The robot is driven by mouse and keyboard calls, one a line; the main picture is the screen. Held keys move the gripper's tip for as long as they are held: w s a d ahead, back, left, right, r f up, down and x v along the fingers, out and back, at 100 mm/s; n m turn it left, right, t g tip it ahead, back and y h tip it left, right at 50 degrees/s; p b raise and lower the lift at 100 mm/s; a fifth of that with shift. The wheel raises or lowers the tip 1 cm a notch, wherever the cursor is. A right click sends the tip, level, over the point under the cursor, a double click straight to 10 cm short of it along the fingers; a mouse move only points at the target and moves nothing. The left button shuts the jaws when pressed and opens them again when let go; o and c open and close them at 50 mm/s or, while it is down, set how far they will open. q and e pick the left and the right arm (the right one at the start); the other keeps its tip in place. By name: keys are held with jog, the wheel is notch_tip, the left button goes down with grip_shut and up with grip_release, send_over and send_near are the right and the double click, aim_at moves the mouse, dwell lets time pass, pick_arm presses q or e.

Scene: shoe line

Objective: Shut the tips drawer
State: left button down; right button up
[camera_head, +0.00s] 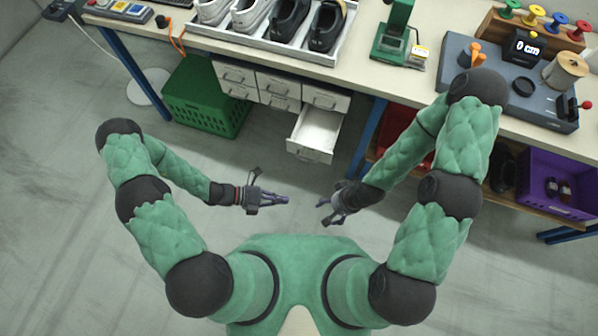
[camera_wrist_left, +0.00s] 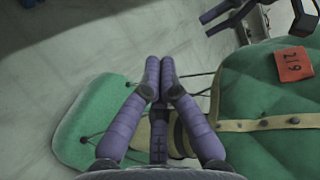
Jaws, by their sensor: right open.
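A white drawer (camera_head: 316,130) is pulled out from the lower right of the drawer cabinet (camera_head: 276,82) under the bench. It looks empty inside, and a handle sits on its front face. I cannot read a label, so the picture does not confirm that it is the tips drawer. My left gripper (camera_head: 286,199) is in front of and apart from the drawer. Its fingertips meet, with nothing between them, in the left wrist view (camera_wrist_left: 160,76). My right gripper (camera_head: 325,212) is open and empty, also apart from the drawer and nearer to my body.
A green crate (camera_head: 204,97) stands left of the cabinet. A blue table leg (camera_head: 368,138) stands right of the drawer. The bench (camera_head: 372,66) above carries a shoe tray (camera_head: 318,55). A purple bin (camera_head: 553,170) sits on a lower shelf at right. The floor before the drawer is clear.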

pick_arm(q)
jog(key=w+a+f+n+t+b, duration=0.15)
jog(key=w+a+n+t, duration=0.25)
jog(key=w+n+t, duration=0.4)
jog(key=g+b, duration=0.2)
send_near(312, 162)
jog(key=s+d, duration=0.2)
jog(key=d, duration=0.1)
jog(key=shift+n, duration=0.3)
jog(key=w, duration=0.1)
jog(key=w+d+b, duration=0.1)
jog(key=w+f, duration=0.1)
jog(key=w, duration=0.1)
jog(key=shift+d+f, duration=0.15)
jog(key=shift+w, duration=0.1)
